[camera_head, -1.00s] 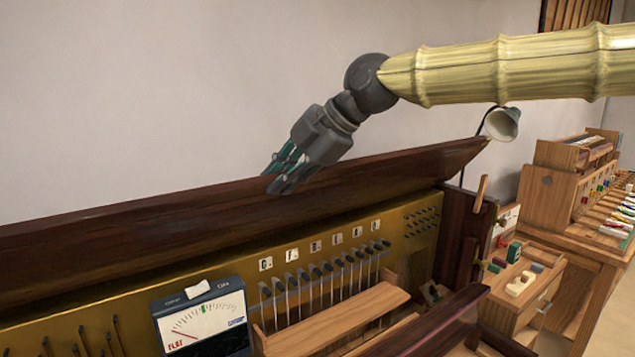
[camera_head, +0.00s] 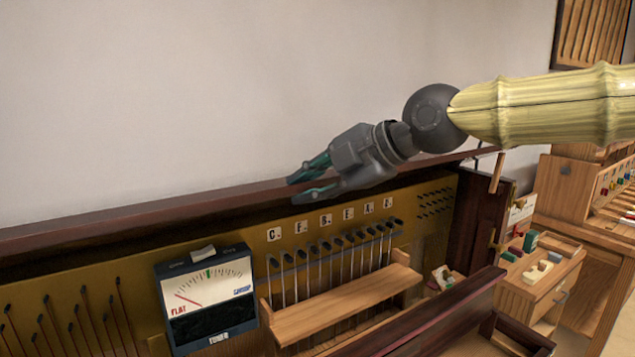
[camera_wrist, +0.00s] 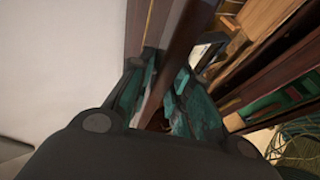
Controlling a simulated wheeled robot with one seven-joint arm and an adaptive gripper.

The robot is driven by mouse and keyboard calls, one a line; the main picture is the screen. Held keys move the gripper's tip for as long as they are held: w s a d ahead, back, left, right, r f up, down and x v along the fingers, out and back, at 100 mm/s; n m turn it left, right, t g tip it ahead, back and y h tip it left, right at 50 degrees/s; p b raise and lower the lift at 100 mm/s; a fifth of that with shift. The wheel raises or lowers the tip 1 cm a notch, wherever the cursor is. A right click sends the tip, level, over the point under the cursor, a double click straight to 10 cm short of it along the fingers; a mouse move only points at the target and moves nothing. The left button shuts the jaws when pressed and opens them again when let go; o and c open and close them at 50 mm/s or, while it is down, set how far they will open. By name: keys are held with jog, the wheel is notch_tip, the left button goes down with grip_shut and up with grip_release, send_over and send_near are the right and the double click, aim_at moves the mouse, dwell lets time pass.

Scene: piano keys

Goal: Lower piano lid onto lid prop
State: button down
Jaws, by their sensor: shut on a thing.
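The piano lid (camera_head: 130,212) is a long dark red-brown board along the top back of the open piano, now seen nearly edge-on. My gripper (camera_head: 306,187) comes from the right and has its teal-padded fingers around the lid's edge. In the wrist view, the lid (camera_wrist: 185,50) runs between the two fingers, and my gripper (camera_wrist: 165,95) is shut on it. A short light wooden stick (camera_head: 497,172), perhaps the lid prop, stands at the piano's right end. Its top appears close to the lid's right end; I cannot tell if they touch.
A tuning meter (camera_head: 207,295) stands in front of the gold panel (camera_head: 270,245) with tuning pins. A wooden rail (camera_head: 345,300) lies beside it. A side cabinet (camera_head: 540,275) with small blocks stands at the right. Bare wall is behind.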

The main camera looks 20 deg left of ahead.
jog(key=shift+s+f, duration=0.1)
jog(key=c, duration=1.4)
grip_release()
jog(key=shift+a, duration=0.1)
jog(key=shift+d+r, duration=0.25)
jog(key=shift+d, duration=0.1)
jog(key=v, duration=1.1)
jog(key=shift+d+r, duration=0.1)
